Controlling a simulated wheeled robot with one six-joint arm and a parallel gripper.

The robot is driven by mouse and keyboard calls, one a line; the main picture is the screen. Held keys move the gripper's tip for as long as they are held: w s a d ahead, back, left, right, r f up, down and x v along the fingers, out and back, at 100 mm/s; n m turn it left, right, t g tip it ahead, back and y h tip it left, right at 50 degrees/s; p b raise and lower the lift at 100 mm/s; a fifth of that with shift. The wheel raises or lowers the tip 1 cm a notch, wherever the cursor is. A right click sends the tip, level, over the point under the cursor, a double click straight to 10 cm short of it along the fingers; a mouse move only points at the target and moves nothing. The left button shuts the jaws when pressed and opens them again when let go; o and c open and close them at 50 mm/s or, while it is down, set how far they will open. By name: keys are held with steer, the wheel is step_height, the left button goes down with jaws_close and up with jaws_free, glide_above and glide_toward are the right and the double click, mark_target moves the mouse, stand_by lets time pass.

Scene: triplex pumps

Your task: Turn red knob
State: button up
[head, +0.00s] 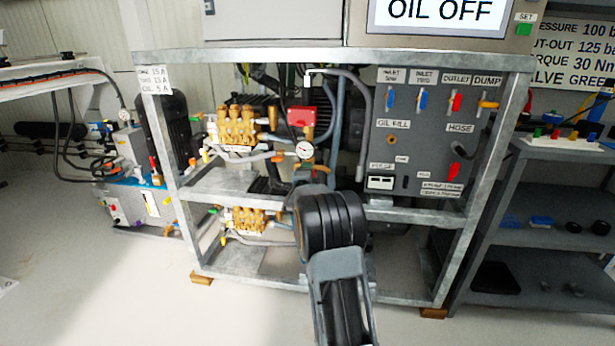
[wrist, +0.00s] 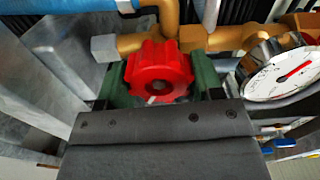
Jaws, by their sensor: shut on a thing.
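The red knob (wrist: 158,73) is a lobed wheel with a pale mark near its lower rim, close in front of the wrist camera. It sits on brass pipework (wrist: 200,38). My gripper (wrist: 160,78) is shut on it, with one green finger on its left side and one on its right. In the head view my arm reaches into the middle of the metal frame, and I cannot make out the knob there.
A white dial gauge (wrist: 287,75) with a red needle is close to the right of my gripper; it also shows in the head view (head: 304,150). A blue pipe (wrist: 60,6) runs at upper left. Frame posts and a valve panel (head: 400,140) stand around my arm.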

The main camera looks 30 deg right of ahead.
steer(key=m, duration=0.4)
steer(key=shift+f, duration=0.1)
steer(key=shift+m, duration=2.1)
steer(key=o, duration=0.9)
steer(key=shift+a, duration=0.1)
steer(key=p+v, duration=0.3)
steer(key=v, duration=1)
steer(key=shift+s+a, duration=0.2)
steer(key=shift+s, duration=0.15)
